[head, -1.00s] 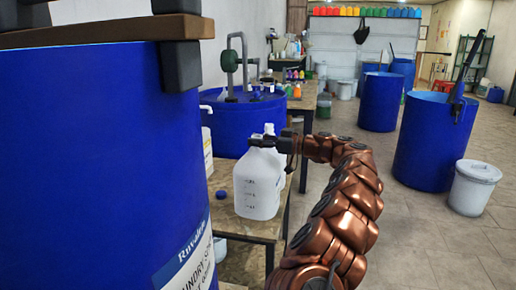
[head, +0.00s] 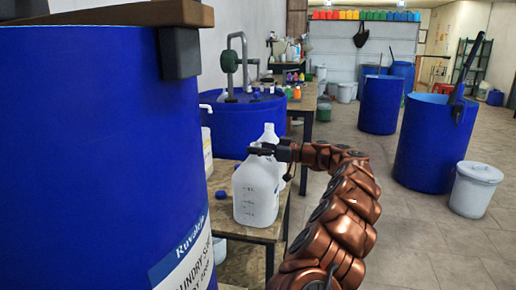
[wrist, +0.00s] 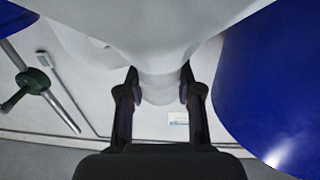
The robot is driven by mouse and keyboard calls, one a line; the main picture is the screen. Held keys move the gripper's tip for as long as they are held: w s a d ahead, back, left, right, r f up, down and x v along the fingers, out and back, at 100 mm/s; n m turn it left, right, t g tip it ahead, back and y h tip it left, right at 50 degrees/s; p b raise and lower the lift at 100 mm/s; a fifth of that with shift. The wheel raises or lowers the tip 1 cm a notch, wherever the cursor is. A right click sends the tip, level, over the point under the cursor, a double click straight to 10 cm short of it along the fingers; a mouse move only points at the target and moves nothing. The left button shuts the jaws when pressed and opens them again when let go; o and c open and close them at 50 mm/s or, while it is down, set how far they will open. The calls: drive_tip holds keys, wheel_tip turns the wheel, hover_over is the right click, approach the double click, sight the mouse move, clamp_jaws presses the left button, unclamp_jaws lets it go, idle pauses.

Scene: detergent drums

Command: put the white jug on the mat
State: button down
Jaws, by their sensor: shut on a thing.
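The white jug (head: 256,192) is a translucent, upright bottle with faint markings on its side. It shows over the front part of a small wooden table (head: 232,228); I cannot tell whether its base touches the top. My gripper (head: 264,150) is shut on the jug's upper part. In the wrist view, the fingers (wrist: 159,78) are on both sides of a narrow white part, and the jug's pale body (wrist: 150,25) fills the top. A second white jug (head: 270,136) stands close behind, partly hidden. I cannot make out a mat in either view.
A large blue drum (head: 100,150) stands close on the left, hiding part of the table and a white container (head: 207,150). A blue tub (head: 235,120) stands behind. Small blue caps (head: 221,195) lie on the table. Floor to the right is clear up to a drum (head: 432,145) and white bucket (head: 474,188).

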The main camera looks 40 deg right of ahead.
drive_tip(key=c, duration=0.8)
unclamp_jaws()
drive_tip(key=shift+o, duration=0.2)
drive_tip(key=shift+r+p, duration=0.15)
drive_tip(key=shift+p, duration=0.9)
